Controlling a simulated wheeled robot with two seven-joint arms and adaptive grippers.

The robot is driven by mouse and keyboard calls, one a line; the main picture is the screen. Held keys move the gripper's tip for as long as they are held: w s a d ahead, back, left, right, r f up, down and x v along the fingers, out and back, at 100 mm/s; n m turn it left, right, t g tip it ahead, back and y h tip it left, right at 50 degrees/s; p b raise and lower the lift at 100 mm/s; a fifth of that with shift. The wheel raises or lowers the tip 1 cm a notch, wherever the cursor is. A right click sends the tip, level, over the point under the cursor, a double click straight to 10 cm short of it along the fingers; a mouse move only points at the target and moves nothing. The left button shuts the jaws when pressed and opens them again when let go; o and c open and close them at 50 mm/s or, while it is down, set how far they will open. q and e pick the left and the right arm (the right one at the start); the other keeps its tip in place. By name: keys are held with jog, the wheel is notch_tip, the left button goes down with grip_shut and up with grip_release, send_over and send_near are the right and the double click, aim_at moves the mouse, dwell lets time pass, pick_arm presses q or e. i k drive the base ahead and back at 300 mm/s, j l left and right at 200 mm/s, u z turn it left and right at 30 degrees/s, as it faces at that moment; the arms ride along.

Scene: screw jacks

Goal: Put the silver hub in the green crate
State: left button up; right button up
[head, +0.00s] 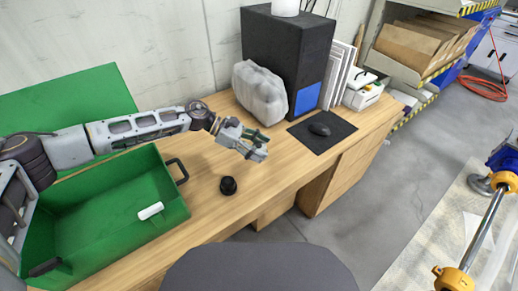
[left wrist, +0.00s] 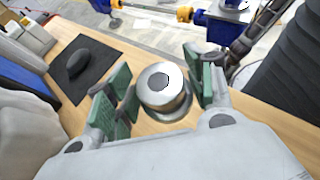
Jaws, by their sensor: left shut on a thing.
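The silver hub (left wrist: 163,86), a round metal piece with a centre hole and a wider flange, sits between the green-padded fingers of my left gripper (left wrist: 160,92) in the left wrist view. The fingers are shut on it. In the head view my left gripper (head: 254,143) is over the wooden desk, right of the green crate; the hub is mostly hidden there. The green crate (head: 183,205) is open, stands at the left of the desk, and its lid (head: 70,95) is raised behind it. A small white cylinder (head: 151,211) lies in it. My right gripper is not in view.
A wrapped pale bundle (head: 260,92), a black computer tower (head: 288,45) and a mouse (head: 319,129) on a dark mat (head: 322,142) are behind and right of the gripper.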

aim_at(127, 205)
jog(key=k, duration=1)
